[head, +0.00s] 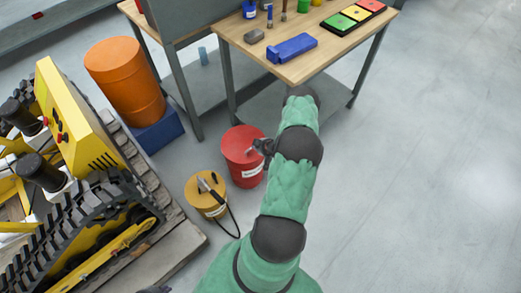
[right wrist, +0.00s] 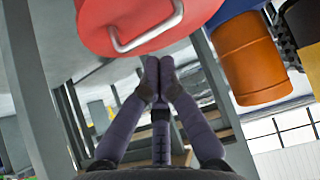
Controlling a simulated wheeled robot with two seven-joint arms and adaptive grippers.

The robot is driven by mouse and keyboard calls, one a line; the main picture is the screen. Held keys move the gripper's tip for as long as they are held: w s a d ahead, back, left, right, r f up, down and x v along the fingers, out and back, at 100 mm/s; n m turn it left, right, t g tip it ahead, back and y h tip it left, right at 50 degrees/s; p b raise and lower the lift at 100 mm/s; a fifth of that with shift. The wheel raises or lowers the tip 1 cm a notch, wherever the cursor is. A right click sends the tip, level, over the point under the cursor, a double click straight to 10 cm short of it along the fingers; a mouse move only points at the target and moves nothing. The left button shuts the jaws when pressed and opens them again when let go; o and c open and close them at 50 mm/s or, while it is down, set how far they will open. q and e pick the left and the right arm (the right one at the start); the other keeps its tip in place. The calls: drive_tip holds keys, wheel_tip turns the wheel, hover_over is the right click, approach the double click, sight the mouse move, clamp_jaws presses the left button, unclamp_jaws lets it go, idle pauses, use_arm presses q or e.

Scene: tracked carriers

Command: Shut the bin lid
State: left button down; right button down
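The red bin (head: 246,172) stands on the floor in front of the workbench. Its round red lid (head: 240,138) shows over its top; I cannot tell if it sits fully down. In the right wrist view the lid (right wrist: 110,20) is close, with a metal handle (right wrist: 145,32) on its face. My right gripper (head: 262,148) is at the lid's right side in the head view, partly hidden by my green arm. In the right wrist view its fingertips (right wrist: 159,68) are together, with nothing seen between them. Only a dark sliver, apparently my left gripper (head: 155,289), shows at the bottom edge.
A yellow round container (head: 206,205) with a black cable stands left of the bin. An orange barrel (head: 125,80) and a yellow tracked machine (head: 75,120) stand further left. The workbench (head: 335,50) is behind. The floor (head: 430,190) at right is clear.

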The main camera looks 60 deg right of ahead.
drive_tip(key=s+a+p, duration=0.2)
drive_tip(key=s+a, duration=0.1)
drive_tip(key=s, duration=0.6)
drive_tip(key=shift+s, duration=0.2)
drive_tip(key=shift+r, duration=0.1)
drive_tip(key=w+a+r+g+y, duration=0.1)
drive_tip(key=w+a+y, duration=0.1)
drive_tip(key=w+a, duration=0.45)
drive_tip(key=w+a+r+y, duration=0.1)
drive_tip(key=w+a, duration=0.2)
drive_tip(key=a, duration=0.7)
drive_tip(key=w+a+r+g+y, duration=0.15)
drive_tip(key=w+a, duration=0.25)
drive_tip(key=a, duration=0.4)
drive_tip(key=s+a+r+g+y, duration=0.1)
drive_tip(key=s+a+r, duration=0.3)
drive_tip(key=a, duration=0.7)
drive_tip(key=s+a+r+g+y, duration=0.1)
drive_tip(key=s+a+r+g, duration=0.3)
drive_tip(key=a, duration=0.7)
drive_tip(key=shift+s+a+n, duration=0.35)
drive_tip(key=shift+s+n, duration=0.05)
drive_tip(key=shift+s, duration=0.3)
drive_tip(key=shift+r+g, duration=0.1)
drive_tip(key=shift+g, duration=0.15)
